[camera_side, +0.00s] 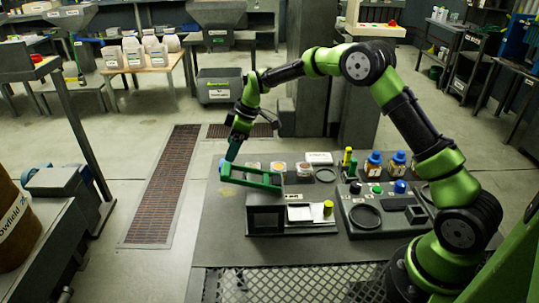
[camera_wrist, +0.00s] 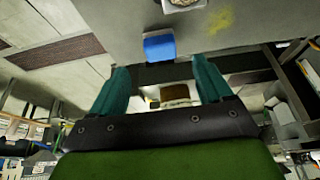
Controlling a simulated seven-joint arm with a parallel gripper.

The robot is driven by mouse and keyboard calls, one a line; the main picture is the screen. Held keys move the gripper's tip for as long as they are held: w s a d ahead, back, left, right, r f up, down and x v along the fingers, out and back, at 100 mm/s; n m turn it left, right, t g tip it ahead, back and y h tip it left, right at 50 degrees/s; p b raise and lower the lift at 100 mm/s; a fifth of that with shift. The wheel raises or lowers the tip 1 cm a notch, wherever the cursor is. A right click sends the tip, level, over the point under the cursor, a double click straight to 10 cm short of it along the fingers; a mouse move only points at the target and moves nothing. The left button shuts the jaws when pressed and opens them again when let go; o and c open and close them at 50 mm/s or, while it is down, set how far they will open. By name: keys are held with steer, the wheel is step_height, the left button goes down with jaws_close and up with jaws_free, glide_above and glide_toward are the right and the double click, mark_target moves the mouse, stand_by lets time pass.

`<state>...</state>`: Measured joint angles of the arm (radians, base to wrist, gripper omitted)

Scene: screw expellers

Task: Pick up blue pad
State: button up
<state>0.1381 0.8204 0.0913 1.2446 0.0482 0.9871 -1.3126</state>
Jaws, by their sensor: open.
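The blue pad (camera_wrist: 159,47) shows in the wrist view as a small blue block on the grey surface, just beyond the fingertips and roughly centred between them. My gripper (camera_wrist: 161,66) has its two teal fingers spread apart with nothing held between them. In the side view my gripper (camera_side: 231,154) points down at the left end of the bench, beside a green frame (camera_side: 262,181). A small blue patch (camera_side: 222,164) near its tips looks like the pad, partly hidden. I cannot tell the exact gap between fingertips and pad.
A dark box (camera_side: 264,215) stands under the green frame. Several small jars, some with blue lids (camera_side: 375,158), and a control panel with buttons (camera_side: 385,207) lie to the right. The grey bench top (camera_side: 227,225) is bare at the left. A floor grate (camera_side: 165,180) lies beyond.

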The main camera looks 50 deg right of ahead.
steer(key=shift+x, duration=2.95)
steer(key=c, duration=1.1)
steer(key=shift+c, duration=0.2)
step_height(320, 180, up, 10)
